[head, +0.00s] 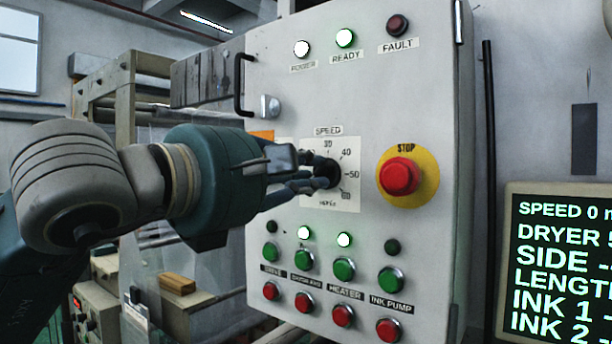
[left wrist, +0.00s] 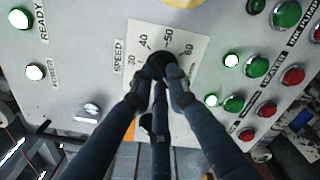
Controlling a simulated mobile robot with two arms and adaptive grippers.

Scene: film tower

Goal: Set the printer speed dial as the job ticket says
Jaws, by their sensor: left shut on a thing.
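The speed dial (head: 326,172) is a black knob on a white scale plate (head: 348,158) in the middle of the grey control panel. Marks 30, 40, 50 and 60 show on the plate; the left part of the scale is hidden behind my gripper. My left gripper (head: 318,172) is shut on the dial, its fingers around the knob. The left wrist view also shows the knob (left wrist: 160,64) between the fingertips (left wrist: 160,75). The dial's pointer is too covered to read. The job ticket cannot be made out. My right gripper is not in view.
A red STOP button (head: 399,177) on a yellow disc sits close right of the dial. Green buttons (head: 344,269) and red buttons (head: 343,316) line the panel below. The READY lamp (head: 345,38) is lit. A screen (head: 560,262) at right reads SPEED 0.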

